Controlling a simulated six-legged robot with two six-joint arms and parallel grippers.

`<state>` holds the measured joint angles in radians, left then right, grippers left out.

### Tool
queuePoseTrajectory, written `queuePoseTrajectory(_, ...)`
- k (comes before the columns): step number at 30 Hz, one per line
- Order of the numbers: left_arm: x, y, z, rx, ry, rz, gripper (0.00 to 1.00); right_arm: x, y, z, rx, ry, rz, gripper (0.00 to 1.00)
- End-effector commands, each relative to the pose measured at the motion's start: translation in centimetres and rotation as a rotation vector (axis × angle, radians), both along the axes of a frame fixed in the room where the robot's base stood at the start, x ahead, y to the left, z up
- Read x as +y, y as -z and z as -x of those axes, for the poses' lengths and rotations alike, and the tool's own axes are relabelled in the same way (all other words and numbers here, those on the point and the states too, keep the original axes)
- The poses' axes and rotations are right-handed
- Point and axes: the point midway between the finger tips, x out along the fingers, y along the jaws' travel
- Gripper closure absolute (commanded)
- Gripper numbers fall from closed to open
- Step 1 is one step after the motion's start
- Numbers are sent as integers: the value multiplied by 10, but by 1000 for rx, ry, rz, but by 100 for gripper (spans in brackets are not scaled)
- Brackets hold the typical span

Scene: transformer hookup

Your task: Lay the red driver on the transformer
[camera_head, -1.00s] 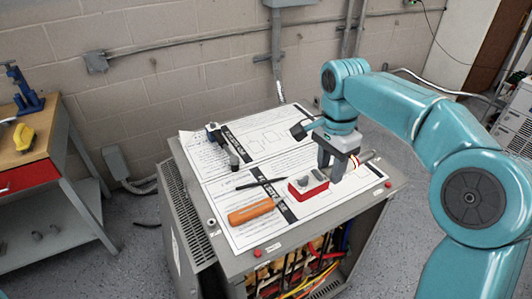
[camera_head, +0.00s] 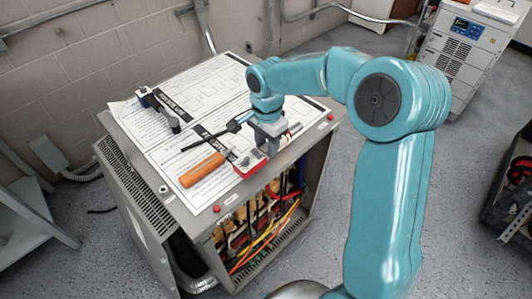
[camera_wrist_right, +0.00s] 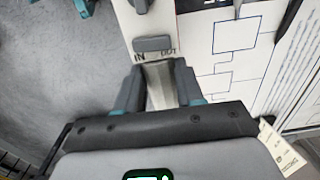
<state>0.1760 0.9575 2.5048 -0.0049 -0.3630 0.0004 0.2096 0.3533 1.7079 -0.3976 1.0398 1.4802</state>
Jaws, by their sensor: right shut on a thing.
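The red driver (camera_head: 251,168) is a small red box with a pale top and grey fittings. It rests on the transformer's top near its front edge (camera_head: 222,206). My right gripper (camera_head: 268,142) points down over the box's rear part and is shut on it. In the right wrist view, my fingers (camera_wrist_right: 160,95) hold a pale strip of the driver (camera_wrist_right: 128,28), whose top reads IN and OUT beside a grey block. The fingers hide part of it. My left gripper is not in view.
An orange-handled screwdriver (camera_head: 203,169) and a thin black rod (camera_head: 203,141) lie left of the driver on printed sheets (camera_head: 208,85). A dark tool with a blue part (camera_head: 158,108) lies farther back. Coloured wires (camera_head: 262,228) fill the open front. A grey-white cabinet (camera_head: 464,55) stands at right.

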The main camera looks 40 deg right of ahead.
Motion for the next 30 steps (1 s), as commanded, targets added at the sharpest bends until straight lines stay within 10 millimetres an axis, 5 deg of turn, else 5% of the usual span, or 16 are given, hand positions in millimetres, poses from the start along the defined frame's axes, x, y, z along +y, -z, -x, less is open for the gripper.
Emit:
queuePoseTrajectory(7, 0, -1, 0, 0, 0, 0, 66, 1, 36, -1, 2, -2, -1, 100)
queuePoseTrajectory(15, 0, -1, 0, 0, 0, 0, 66, 0, 42, -2, 0, -2, 0, 100)
queuePoseTrajectory(16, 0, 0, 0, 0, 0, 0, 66, 0, 43, -1, 2, -2, 0, 57)
queuePoseTrajectory(18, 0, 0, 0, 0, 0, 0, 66, 0, 42, -1, 2, -2, 0, 38)
queuePoseTrajectory(30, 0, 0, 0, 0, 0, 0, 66, 0, 31, -2, -2, -2, 1, 38)
